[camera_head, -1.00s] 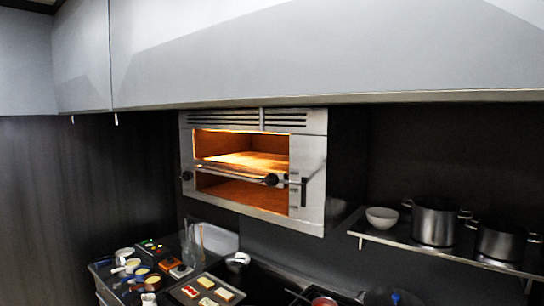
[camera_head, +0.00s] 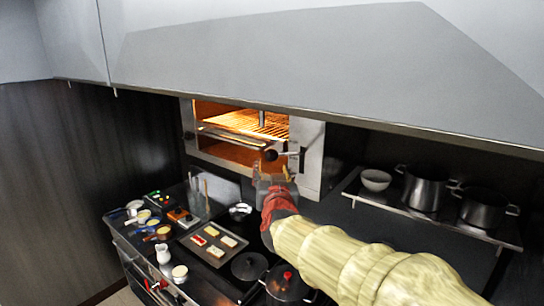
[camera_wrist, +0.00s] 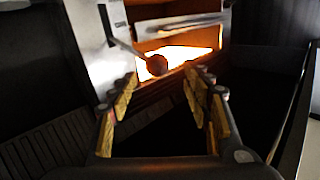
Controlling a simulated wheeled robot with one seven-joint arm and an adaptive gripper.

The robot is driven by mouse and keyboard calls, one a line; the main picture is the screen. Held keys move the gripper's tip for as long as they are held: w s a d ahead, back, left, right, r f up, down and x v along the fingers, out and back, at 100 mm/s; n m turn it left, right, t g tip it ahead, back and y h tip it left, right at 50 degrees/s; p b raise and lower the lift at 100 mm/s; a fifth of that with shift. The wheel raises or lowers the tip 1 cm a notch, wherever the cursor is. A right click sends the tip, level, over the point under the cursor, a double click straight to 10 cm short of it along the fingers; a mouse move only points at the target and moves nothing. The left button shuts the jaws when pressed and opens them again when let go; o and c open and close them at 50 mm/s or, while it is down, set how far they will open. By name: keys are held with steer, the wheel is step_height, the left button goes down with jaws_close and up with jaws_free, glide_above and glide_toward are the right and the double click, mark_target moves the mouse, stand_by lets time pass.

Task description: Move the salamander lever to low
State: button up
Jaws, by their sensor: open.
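The salamander (camera_head: 311,150) is a steel wall-mounted broiler with a glowing orange chamber; it also shows in the wrist view (camera_wrist: 90,50). Its lever, a rod with a dark round knob (camera_wrist: 157,65), sticks out from the front panel in the wrist view. In the head view a dark knob (camera_head: 271,155) shows at the front, just above my fingertips. My gripper (camera_head: 273,172) is in front of the salamander. In the wrist view its padded fingers (camera_wrist: 160,88) are open, with the knob beyond and between the tips, apparently not touched. The lever's markings are not readable.
A shelf (camera_head: 400,207) with a bowl (camera_head: 375,180) and pots (camera_head: 425,188) is to the right. Below are a tray of food (camera_head: 200,255), lidded pans (camera_head: 249,266) and several small cups on the counter.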

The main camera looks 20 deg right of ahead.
mark_target(272, 157)
steer(key=shift+d+r+p+x, duration=0.15)
steer(key=shift+p+x, duration=0.25)
steer(key=shift+x, duration=1.55)
steer(key=shift+d+r+p+x, duration=0.1)
steer(key=shift+r+p+x, duration=0.2)
steer(key=shift+x, duration=1.7)
steer(key=shift+s+f, duration=0.1)
steer(key=shift+s, duration=0.05)
steer(key=shift+c, duration=1)
jaws_close()
